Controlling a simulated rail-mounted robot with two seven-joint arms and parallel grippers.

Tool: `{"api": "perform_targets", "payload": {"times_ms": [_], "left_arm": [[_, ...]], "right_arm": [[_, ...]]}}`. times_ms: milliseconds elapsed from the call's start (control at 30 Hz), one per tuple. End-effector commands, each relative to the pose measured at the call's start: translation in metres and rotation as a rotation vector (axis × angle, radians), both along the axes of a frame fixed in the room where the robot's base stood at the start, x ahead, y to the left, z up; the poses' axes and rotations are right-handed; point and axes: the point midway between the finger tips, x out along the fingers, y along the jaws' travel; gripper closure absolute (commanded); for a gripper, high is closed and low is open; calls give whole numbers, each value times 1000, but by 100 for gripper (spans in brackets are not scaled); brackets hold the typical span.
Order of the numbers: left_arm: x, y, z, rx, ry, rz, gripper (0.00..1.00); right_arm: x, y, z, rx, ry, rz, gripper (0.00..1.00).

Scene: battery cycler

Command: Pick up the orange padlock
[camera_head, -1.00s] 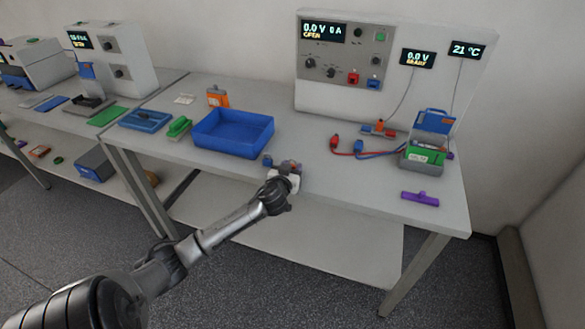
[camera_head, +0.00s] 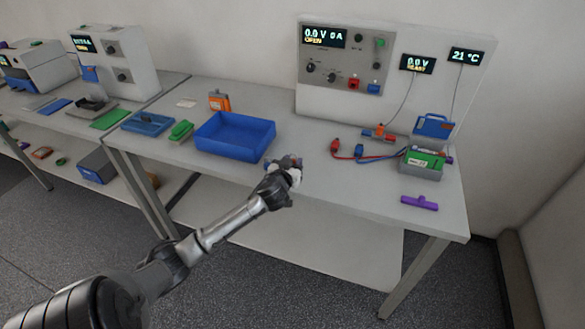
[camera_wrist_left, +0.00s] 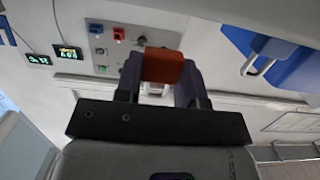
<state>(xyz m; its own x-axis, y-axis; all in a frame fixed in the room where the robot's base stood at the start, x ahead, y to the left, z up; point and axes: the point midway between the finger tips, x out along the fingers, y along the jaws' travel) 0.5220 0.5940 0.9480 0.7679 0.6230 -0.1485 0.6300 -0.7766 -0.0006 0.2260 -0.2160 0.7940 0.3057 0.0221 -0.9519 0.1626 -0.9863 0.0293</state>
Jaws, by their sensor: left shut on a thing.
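My left gripper (camera_head: 293,163) is at the front part of the bench, just right of the blue tray. In the left wrist view its two dark fingers (camera_wrist_left: 162,82) are shut on the orange padlock (camera_wrist_left: 163,65), whose orange body shows between them. I cannot clearly make out its shackle. In the head view the gripper mostly hides it, and I cannot tell how far it is above the bench top. A blue padlock (camera_wrist_left: 271,52) with a metal shackle shows close by in the left wrist view. My right gripper is not in view.
The blue tray (camera_head: 236,146) stands left of the gripper. The cycler panel (camera_head: 345,55) is behind. The bench's front right is mostly clear.

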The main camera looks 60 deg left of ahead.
Motion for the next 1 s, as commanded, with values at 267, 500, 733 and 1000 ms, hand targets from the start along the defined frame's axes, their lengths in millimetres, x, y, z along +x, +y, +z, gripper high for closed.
{"api": "perform_targets", "payload": {"times_ms": [267, 500, 733, 1000], "left_arm": [[-38, -45, 35, -4, -3, -3, 90], [-61, -72, 55, -3, -1, -2, 90], [-72, -85, 65, -1, -1, -2, 90], [-77, -87, 64, -3, 0, 1, 90]], "right_arm": [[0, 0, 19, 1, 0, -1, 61], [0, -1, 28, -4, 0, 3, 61], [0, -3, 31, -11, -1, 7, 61], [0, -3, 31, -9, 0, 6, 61]]}}
